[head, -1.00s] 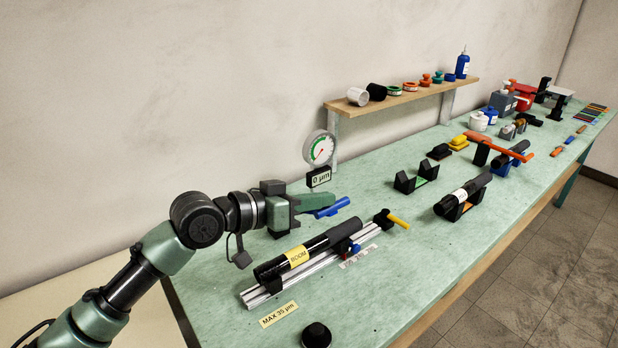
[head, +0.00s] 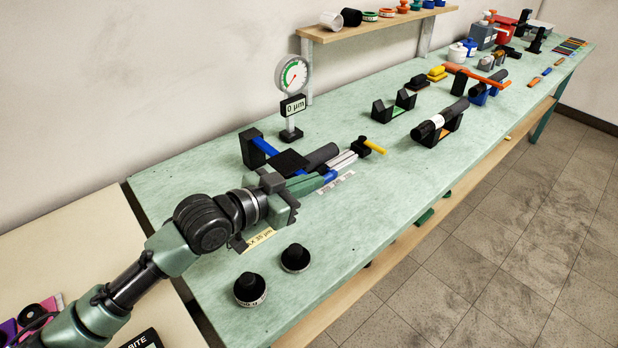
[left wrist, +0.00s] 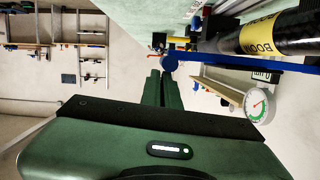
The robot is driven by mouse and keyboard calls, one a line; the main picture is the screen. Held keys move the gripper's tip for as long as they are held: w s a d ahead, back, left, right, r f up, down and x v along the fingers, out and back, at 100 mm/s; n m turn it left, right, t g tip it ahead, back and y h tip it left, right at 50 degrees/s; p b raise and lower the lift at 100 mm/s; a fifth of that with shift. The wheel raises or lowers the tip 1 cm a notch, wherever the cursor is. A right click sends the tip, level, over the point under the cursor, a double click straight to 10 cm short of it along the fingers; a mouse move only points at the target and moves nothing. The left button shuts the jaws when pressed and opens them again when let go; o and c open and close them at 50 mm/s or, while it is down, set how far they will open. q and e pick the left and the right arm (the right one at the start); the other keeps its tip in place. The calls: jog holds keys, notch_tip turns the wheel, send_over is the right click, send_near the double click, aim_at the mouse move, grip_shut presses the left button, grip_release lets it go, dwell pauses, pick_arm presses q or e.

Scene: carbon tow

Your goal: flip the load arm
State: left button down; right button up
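The load arm appears to be the blue bar (head: 264,146) running from a black block (head: 252,150) toward my left fingertips, across the black boom tube (head: 322,155). In the left wrist view the blue bar (left wrist: 240,62) passes close to the tube with its yellow label (left wrist: 258,36). My left gripper (head: 322,183) is in front of the tube. In the wrist view its green fingers (left wrist: 163,80) lie side by side, nearly together, at the bar's rounded end. I see nothing clearly between them. My right gripper is out of view.
A dial gauge (head: 292,75) stands behind the tube, its display (head: 293,106) reading 0 µm. Two black weights (head: 295,258) (head: 250,289) sit near the front edge. A yellow lever (head: 374,146) and black cradles (head: 394,105) are to the right. The table front right of the weights is clear.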

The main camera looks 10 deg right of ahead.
pick_arm(q)
jog(key=shift+s+f, duration=0.1)
jog(key=shift+f, duration=0.45)
notch_tip(320, 180, up, 5)
jog(key=p, duration=0.5)
jog(key=b+v, duration=0.2)
jog(key=v, duration=0.8)
jog(key=shift+s+d+b, duration=0.3)
jog(key=shift+s, duration=0.05)
